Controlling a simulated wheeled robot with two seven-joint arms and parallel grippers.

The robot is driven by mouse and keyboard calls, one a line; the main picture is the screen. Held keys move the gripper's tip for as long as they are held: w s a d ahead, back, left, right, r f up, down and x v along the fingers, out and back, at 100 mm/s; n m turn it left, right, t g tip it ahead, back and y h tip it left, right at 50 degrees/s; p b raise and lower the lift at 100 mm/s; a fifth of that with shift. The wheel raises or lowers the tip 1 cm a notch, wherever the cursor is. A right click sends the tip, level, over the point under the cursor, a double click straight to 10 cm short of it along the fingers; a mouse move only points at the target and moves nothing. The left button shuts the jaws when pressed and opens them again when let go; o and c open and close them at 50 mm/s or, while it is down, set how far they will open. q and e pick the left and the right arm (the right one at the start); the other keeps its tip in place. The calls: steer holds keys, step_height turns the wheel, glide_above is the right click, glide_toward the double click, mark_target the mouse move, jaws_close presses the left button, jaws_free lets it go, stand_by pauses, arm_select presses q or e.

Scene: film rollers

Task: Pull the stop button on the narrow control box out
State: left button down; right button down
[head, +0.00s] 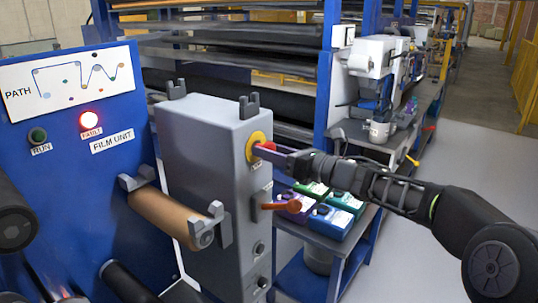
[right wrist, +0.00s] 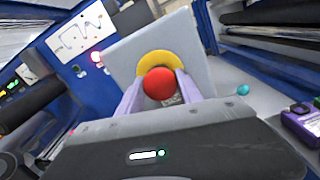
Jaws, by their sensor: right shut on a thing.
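The narrow control box (head: 212,140) is a tall grey cabinet in the middle of the head view. Its red stop button (right wrist: 158,84) sits in front of a yellow round plate (head: 256,146) high on the box's right face. My right gripper (head: 264,150) reaches in from the right, its fingers on both sides of the red button and shut on it. In the right wrist view the red head shows between the two pale fingers, with the yellow plate (right wrist: 167,61) behind it. The button's stem is hidden. My left gripper is in neither view.
An orange-red handle (head: 287,206) juts from the box below the button. A brown roller (head: 165,212) sits at the box's left. The blue film unit panel (head: 70,160) has a lit red fault lamp (head: 90,120). Coloured boxes (head: 330,221) stand on a bench beneath my right arm.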

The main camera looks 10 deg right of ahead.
steer(key=c, duration=1.2)
jaws_free()
steer(key=shift+d+f, duration=0.1)
steer(key=shift+d, duration=0.05)
steer(key=o, duration=0.3)
steer(key=shift+s+d, duration=0.1)
steer(key=shift+s, duration=0.1)
steer(key=shift+o, duration=0.5)
steer(key=shift+w, duration=0.1)
steer(key=b+v, duration=0.2)
steer(key=v, duration=0.5)
steer(key=shift+s+b, duration=0.3)
steer(key=shift+s, duration=0.05)
steer(key=shift+d, duration=0.2)
